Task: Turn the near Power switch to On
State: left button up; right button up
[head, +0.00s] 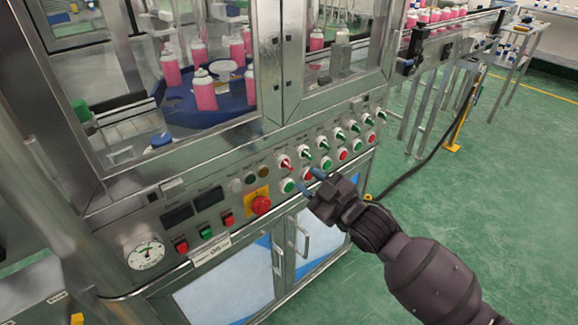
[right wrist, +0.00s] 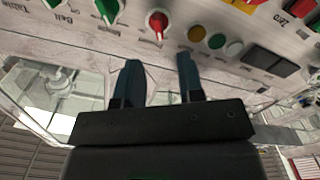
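A red-handled rotary switch (head: 285,164) sits at the left end of the upper row of switches on the machine's front panel. I take it for the near Power switch, though its label is not readable. In the right wrist view the red switch (right wrist: 157,22) lies just beyond the fingertips, roughly centred between them. My right gripper (head: 309,181) is open and empty, its two blue fingers spread close to the panel, to the right of and below the red switch. In the right wrist view the gripper (right wrist: 158,60) shows a clear gap. My left gripper is not in view.
Green-handled switches (head: 307,152) continue to the right, with round green and red buttons (head: 288,186) below. A red emergency stop (head: 261,205) on a yellow plate is to the left. Cabinet doors with handles (head: 304,237) lie below. The green floor is open at right.

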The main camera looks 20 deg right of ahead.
aim_at(289, 167)
jog(key=x, duration=0.5)
jog(key=shift+f+b, duration=0.15)
jog(key=shift+b, duration=0.25)
jog(key=shift+x, duration=1)
grip_shut()
